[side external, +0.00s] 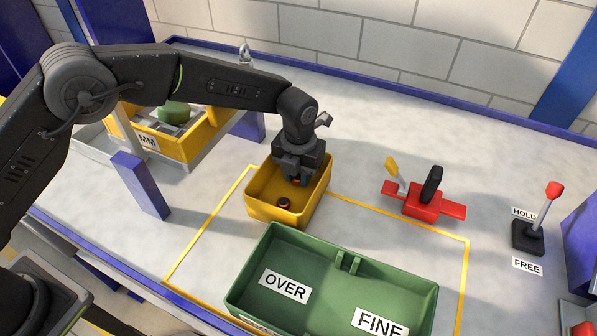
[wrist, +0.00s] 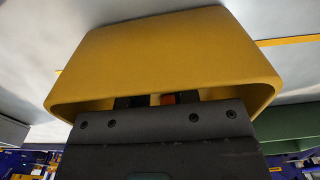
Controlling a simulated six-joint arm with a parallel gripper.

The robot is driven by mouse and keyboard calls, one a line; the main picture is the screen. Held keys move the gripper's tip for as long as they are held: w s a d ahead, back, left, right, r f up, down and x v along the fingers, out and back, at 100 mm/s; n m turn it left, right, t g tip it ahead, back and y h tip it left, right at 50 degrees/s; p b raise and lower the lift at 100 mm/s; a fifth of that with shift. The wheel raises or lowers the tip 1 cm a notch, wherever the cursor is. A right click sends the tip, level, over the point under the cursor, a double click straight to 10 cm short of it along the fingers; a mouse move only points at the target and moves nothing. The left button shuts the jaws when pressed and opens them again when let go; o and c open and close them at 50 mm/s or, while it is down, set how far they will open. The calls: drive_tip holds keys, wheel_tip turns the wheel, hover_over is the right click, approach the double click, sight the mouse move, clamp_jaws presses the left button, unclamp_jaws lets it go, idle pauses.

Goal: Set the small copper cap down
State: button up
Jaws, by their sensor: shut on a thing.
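My gripper (side external: 297,180) points down inside the yellow bin (side external: 266,213), with its fingers below the rim. It is shut on a small copper-orange piece, likely the small copper cap, which shows between the fingertips in the wrist view (wrist: 168,98). The fingers and the gripper body hide most of it. I cannot tell whether it touches the bin floor. A small dark round piece with an orange-red middle (side external: 284,204) lies on the bin floor, just in front of my gripper. The yellow bin also fills the upper wrist view (wrist: 165,50).
A green two-part tray (side external: 332,262) labelled OVER and FINE stands in front of the bin. A red clamp-like fixture (side external: 424,202) with a yellow lever is to the right. A HOLD/FREE lever (side external: 541,220) stands far right. A yellow box (side external: 185,145) is at the left.

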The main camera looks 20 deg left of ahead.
drive_tip(key=shift+f, duration=0.15)
drive_tip(key=o, duration=0.9)
wheel_tip(320, 180, up, 12)
drive_tip(key=shift+r, duration=0.2)
idle(0.4)
